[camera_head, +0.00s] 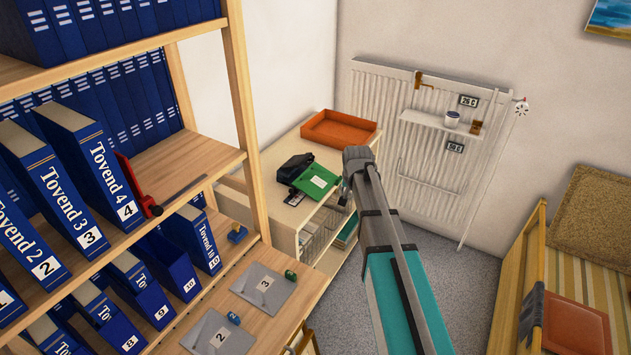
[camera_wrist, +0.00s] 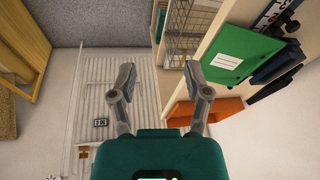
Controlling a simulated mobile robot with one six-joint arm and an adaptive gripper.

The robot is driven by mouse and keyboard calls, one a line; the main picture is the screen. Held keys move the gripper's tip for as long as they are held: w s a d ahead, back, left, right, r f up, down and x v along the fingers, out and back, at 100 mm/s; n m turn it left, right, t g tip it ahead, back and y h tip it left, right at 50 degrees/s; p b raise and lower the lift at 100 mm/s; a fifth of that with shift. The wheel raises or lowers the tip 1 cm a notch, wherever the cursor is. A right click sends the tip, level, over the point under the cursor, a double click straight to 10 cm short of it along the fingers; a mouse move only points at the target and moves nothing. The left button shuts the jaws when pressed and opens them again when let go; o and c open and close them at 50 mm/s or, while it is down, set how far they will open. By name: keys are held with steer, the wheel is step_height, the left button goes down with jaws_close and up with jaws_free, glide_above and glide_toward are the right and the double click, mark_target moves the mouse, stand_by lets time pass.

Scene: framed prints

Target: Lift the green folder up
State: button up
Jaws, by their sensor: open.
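The green folder (camera_head: 315,181) lies on top of the low light-wood cabinet, in front of a black item. It has a small white label, and in the wrist view the green folder (camera_wrist: 222,54) is at the upper right. My gripper (camera_wrist: 162,82) is open and empty, its two fingers spread apart in the wrist view. In that view the folder is to the right of the fingers and apart from them. In the head view my arm reaches toward the cabinet, and its end (camera_head: 358,160) is just right of the folder; the fingertips are hidden there.
An orange tray (camera_head: 340,130) stands at the back of the cabinet (camera_head: 316,232), beyond a black item (camera_head: 294,168). A shelf of blue binders (camera_head: 60,190) fills the left. A radiator (camera_head: 430,140) is on the far wall. A wooden-framed seat (camera_head: 590,240) is at right.

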mark_target(340, 177)
steer(key=w+r+m+t, duration=0.1)
steer(key=w+m+t, duration=0.1)
steer(key=w, duration=1.3)
steer(key=shift+r+m, duration=0.4)
steer(key=shift+m, duration=0.1)
steer(key=b+x, duration=0.7)
steer(key=x, duration=0.1)
steer(key=shift+w+f, duration=0.2)
steer(key=shift+f, duration=0.1)
steer(key=b+x, duration=0.3)
steer(key=shift+s+d+f+b, duration=0.1)
steer(key=shift+f+b, duration=0.15)
steer(key=shift+b, duration=0.05)
steer(key=shift+b+x, duration=0.75)
steer(key=shift+x, duration=0.15)
steer(key=shift+r, duration=0.1)
